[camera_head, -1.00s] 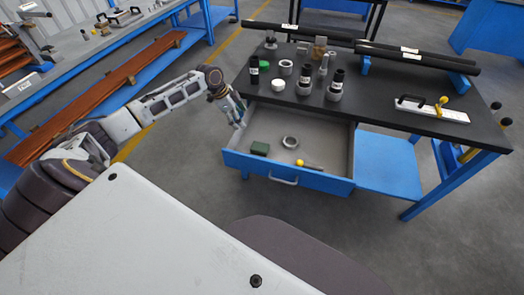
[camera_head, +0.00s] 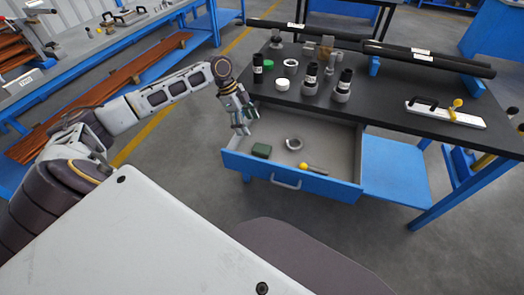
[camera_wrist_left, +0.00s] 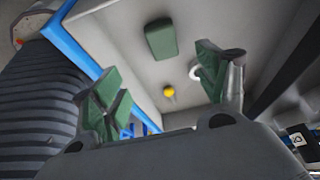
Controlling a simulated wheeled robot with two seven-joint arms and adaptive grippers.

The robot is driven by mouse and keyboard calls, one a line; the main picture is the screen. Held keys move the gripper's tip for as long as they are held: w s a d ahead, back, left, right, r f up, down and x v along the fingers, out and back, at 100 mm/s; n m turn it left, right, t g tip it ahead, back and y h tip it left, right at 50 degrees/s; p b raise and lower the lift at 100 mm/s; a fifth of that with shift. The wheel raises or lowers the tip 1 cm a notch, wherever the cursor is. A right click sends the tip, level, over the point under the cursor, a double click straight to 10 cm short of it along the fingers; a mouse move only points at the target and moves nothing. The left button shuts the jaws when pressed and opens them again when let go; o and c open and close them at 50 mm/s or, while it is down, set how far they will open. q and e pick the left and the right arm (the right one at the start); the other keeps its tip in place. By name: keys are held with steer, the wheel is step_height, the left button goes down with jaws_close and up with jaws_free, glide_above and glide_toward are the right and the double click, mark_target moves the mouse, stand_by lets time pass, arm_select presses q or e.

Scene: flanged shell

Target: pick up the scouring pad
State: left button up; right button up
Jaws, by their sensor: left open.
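The scouring pad (camera_head: 261,150) is a dark green block lying in the open drawer (camera_head: 330,160), near its left front corner. In the left wrist view the pad (camera_wrist_left: 161,39) shows whole on the pale drawer floor, beyond the fingers and between them. My left gripper (camera_head: 243,128) is open and empty. It hangs over the left rear part of the drawer, above and behind the pad, apart from it. Its green-padded fingers (camera_wrist_left: 157,88) are spread wide. My right gripper is not in view.
A metal ring (camera_head: 294,143) and a yellow-ended tool (camera_head: 305,166) lie to the right of the pad. The dark tabletop (camera_head: 385,105) behind the drawer holds several fittings and long black tubes (camera_head: 425,60).

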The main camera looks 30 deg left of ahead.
arm_select(q)
steer(key=b, duration=0.1)
glide_toward(261, 149)
steer(key=x, duration=0.2)
steer(key=shift+d+f, duration=0.1)
steer(key=shift+f, duration=0.2)
steer(key=shift+w+d+f, duration=0.1)
steer(key=shift+f, duration=0.25)
steer(key=shift+d+f, duration=0.15)
steer(key=shift+f, duration=0.25)
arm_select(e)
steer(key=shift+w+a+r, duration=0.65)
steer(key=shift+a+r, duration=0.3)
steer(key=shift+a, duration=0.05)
arm_select(q)
steer(key=shift+f, duration=0.1)
